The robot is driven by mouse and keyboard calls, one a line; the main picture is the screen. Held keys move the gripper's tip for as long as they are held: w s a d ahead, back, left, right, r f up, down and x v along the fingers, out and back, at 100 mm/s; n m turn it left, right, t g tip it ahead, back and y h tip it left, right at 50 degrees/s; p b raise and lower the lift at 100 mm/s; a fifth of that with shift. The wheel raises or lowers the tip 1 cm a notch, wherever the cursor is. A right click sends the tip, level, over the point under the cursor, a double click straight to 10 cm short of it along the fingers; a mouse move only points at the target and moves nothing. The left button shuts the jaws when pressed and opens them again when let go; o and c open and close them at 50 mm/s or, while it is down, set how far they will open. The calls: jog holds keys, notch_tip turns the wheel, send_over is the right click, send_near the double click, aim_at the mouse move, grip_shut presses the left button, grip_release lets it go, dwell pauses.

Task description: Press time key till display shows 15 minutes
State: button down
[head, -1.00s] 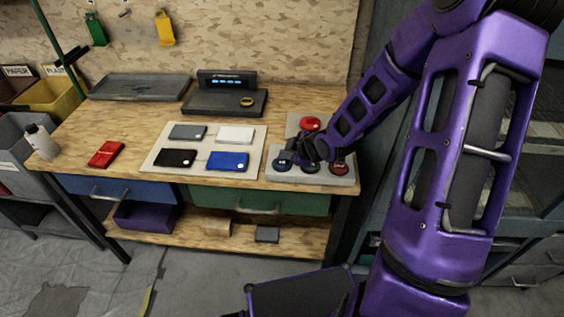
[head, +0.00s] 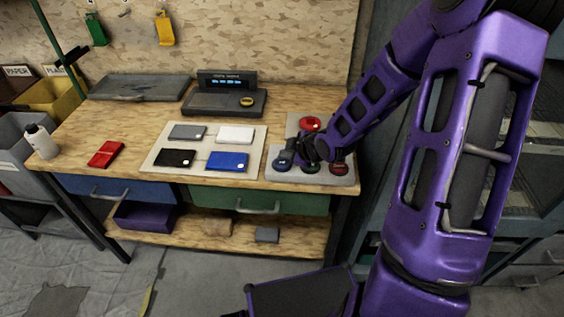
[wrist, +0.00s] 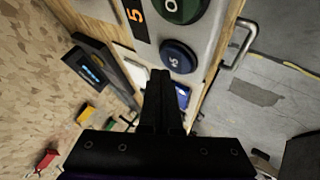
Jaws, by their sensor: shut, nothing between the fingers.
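The key panel (head: 350,180) is a pale block at the bench's front right, with a blue key (head: 283,164), a dark green key (head: 309,169) and a red key (head: 338,169). In the wrist view the blue key (wrist: 179,56) reads "+5", and the green key (wrist: 181,8) is partly cut off. The display (wrist: 135,14) shows an orange 5; the frame's top edge cuts it off, so the full reading is hidden. My gripper (wrist: 160,74) is shut and empty, its tips close beside the blue key. I cannot tell whether they touch it.
A red button (head: 310,123) sits on a block behind the panel. Left of the panel, a pale board (head: 204,148) holds several coloured cases. A dark unit with a lit screen (head: 228,80) stands at the back. A red case (head: 105,154) lies on clear bench at left.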

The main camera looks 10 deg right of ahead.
aim_at(285, 164)
jog(key=shift+f, duration=0.1)
jog(key=shift+f+b, duration=0.3)
jog(key=shift+b, duration=0.05)
jog(key=shift+f+b, duration=0.4)
dwell(0.5)
jog(key=shift+r, duration=0.1)
jog(key=shift+r+p, duration=0.75)
jog(key=shift+p, duration=0.05)
notch_tip(285, 164, up, 5)
jog(key=p, duration=0.4)
dwell(0.9)
